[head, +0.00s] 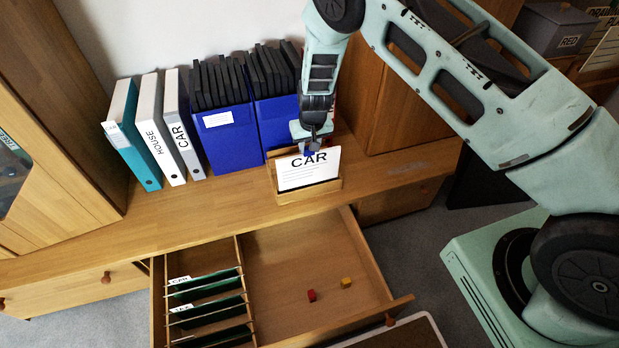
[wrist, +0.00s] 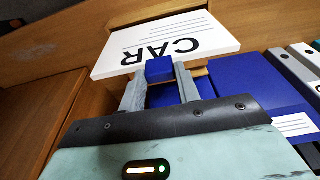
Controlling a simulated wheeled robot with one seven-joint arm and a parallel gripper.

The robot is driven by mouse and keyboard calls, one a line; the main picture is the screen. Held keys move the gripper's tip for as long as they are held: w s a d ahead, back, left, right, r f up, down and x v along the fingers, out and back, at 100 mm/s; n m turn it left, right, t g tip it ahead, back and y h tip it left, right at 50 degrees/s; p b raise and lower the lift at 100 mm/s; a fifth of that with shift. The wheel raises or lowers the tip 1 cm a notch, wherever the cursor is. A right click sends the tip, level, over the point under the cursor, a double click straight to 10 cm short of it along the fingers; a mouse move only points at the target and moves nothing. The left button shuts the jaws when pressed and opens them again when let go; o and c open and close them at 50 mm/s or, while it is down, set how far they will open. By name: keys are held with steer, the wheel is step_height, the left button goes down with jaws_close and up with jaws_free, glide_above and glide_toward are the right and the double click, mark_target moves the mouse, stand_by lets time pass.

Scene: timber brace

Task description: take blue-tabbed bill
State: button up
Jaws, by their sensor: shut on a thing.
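A white bill (head: 308,171) printed CAR stands in a small wooden holder (head: 308,193) on the cabinet top. A blue tab (head: 309,152) shows at its top edge, and the tab also shows in the wrist view (wrist: 159,69). My gripper (head: 311,147) is shut on the blue tab, just above the holder. In the wrist view my gripper (wrist: 158,80) has its two fingers on either side of the tab, with the white bill (wrist: 165,45) beyond it. I cannot tell whether the bill's lower edge rests in the holder.
Blue file boxes (head: 225,137) and several binders (head: 161,130) stand left of the holder. Below, an open drawer (head: 300,260) holds hanging files, a red cube (head: 311,295) and a yellow cube (head: 346,282). A wooden cabinet side (head: 395,110) stands to the right.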

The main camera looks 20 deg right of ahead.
steer(key=shift+r+p, duration=1.65)
steer(key=shift+r, duration=1)
